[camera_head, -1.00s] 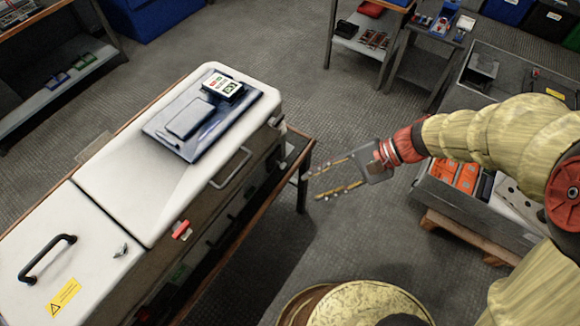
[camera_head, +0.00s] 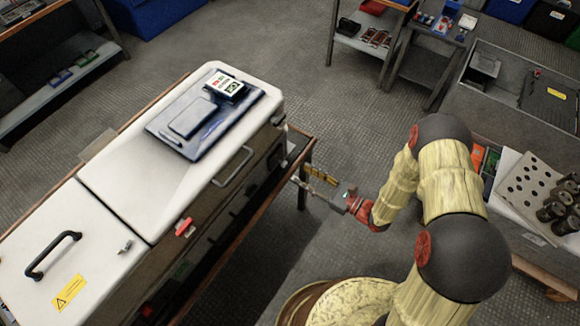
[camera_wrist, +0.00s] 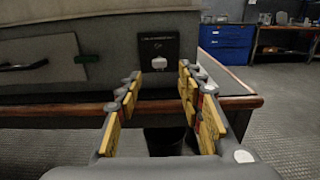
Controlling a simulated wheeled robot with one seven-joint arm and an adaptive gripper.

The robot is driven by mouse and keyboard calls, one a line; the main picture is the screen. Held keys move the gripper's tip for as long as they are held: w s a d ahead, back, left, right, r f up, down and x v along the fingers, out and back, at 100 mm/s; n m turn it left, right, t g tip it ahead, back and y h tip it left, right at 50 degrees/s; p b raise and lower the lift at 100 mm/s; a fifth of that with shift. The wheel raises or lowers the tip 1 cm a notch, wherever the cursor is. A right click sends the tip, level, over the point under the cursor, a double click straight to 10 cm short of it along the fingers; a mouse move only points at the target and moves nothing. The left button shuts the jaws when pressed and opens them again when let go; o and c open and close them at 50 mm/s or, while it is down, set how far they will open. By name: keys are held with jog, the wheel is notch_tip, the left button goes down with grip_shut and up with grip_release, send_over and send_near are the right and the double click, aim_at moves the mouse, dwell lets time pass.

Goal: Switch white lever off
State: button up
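In the head view my gripper (camera_head: 307,180) is near the right end of the table, pointing left toward the white cabinet (camera_head: 110,205). The lever is not clear in that view.
The wooden table edge (camera_wrist: 60,108) runs below the lever, under my fingers. A red switch (camera_head: 184,227) and a metal handle (camera_head: 233,166) are on the cabinet. A grey bin (camera_head: 510,100) and a perforated block (camera_head: 527,188) stand right. Floor between is clear.

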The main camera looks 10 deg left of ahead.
aim_at(286, 165)
jog(key=b+x, duration=0.1)
jog(key=x, duration=0.6)
jog(key=shift+s, duration=0.1)
jog(key=shift+c, duration=0.5)
grip_shut()
